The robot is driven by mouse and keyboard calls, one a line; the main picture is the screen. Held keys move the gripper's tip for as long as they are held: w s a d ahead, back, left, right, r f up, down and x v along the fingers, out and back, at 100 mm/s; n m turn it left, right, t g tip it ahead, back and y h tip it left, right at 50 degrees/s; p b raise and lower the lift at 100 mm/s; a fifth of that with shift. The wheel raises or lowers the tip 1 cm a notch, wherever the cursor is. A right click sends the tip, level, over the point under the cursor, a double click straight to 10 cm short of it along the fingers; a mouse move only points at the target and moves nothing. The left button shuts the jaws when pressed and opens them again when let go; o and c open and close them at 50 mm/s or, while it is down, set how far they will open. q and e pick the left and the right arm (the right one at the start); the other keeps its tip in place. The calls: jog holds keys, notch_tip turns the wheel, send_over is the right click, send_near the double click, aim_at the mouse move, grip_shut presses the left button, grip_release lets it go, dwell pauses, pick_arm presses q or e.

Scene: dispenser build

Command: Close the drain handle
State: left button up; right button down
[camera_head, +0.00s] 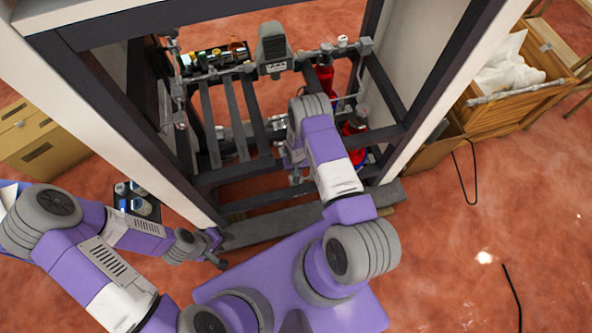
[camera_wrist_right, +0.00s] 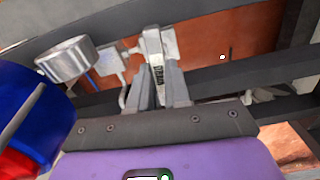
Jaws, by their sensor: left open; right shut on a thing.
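The drain handle (camera_wrist_right: 152,46) appears to be the light grey upright piece with a dark label in the right wrist view. My right gripper (camera_wrist_right: 163,84) is shut on it, one finger on each side, inside the dark frame. In the head view my right gripper (camera_head: 292,160) is partly hidden by its own arm, and I cannot make out the handle there. How far the handle is turned cannot be told. My left gripper (camera_head: 216,251) is open and empty, low beside the frame's front left post, far from the handle.
A silver cylinder (camera_wrist_right: 66,59) and a blue and red container (camera_wrist_right: 32,120) stand close left of my right gripper. Dark bars (camera_wrist_right: 250,72) cross behind it. Cardboard boxes (camera_head: 40,140) stand left, a wooden crate (camera_head: 520,90) right. Open red floor (camera_head: 470,240) lies at right.

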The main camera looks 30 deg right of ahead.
jog(key=m, duration=0.8)
jog(key=shift+m, duration=0.4)
jog(key=m, duration=0.4)
jog(key=shift+m, duration=2.1)
jog(key=c, duration=1.1)
grip_release()
